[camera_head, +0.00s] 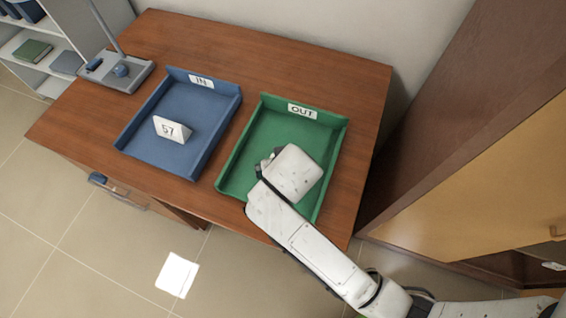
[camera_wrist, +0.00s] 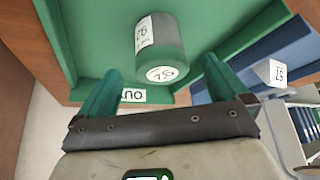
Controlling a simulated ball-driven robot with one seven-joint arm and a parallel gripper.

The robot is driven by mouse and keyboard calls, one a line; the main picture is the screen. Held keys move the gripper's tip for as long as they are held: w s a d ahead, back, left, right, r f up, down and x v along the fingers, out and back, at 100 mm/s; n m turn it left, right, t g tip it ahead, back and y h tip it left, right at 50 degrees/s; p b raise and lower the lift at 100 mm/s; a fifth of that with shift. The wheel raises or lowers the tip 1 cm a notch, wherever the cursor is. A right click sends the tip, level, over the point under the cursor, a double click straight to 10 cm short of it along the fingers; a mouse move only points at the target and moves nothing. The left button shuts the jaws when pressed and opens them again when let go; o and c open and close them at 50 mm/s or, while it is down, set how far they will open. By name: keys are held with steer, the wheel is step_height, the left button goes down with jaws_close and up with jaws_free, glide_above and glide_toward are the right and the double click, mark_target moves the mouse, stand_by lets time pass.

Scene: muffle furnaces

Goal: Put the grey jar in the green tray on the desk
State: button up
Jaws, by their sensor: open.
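The grey jar (camera_wrist: 174,50) is in the green tray (camera_wrist: 85,28) in the wrist view. It seems to stand on the tray floor, with a round numbered label on the end facing me and another label on its side. My gripper (camera_wrist: 162,68) is open, its two green-looking fingers apart on either side of the jar's near end; I see no contact with it. In the head view, the green tray (camera_head: 262,112) with its OUT label lies on the right of the wooden desk (camera_head: 310,62). My arm covers part of the tray and hides the jar there.
A blue IN tray (camera_head: 190,105) holding a white tent card (camera_head: 172,129) marked 57 is left of the green tray. A grey lamp base (camera_head: 118,72) stands at the desk's far left. A wooden cabinet (camera_head: 470,130) rises on the right. Bare desk lies behind the trays.

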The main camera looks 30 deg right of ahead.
steer(key=shift+v, duration=2.75)
steer(key=s+d+f+n+g, duration=0.1)
steer(key=s+d+f, duration=0.1)
steer(key=s, duration=0.3)
steer(key=s+d+f+n+g+y, duration=0.1)
steer(key=s+d+f+g, duration=0.1)
steer(key=s+d, duration=0.3)
steer(key=s+d+f+n+g, duration=0.1)
steer(key=s+d+f, duration=0.2)
steer(key=s, duration=0.4)
steer(key=shift+s+d+f+g+y, duration=0.1)
steer(key=shift+d+f+g+y, duration=0.05)
steer(key=shift+f+g+y, duration=0.2)
steer(key=shift+c, duration=0.3)
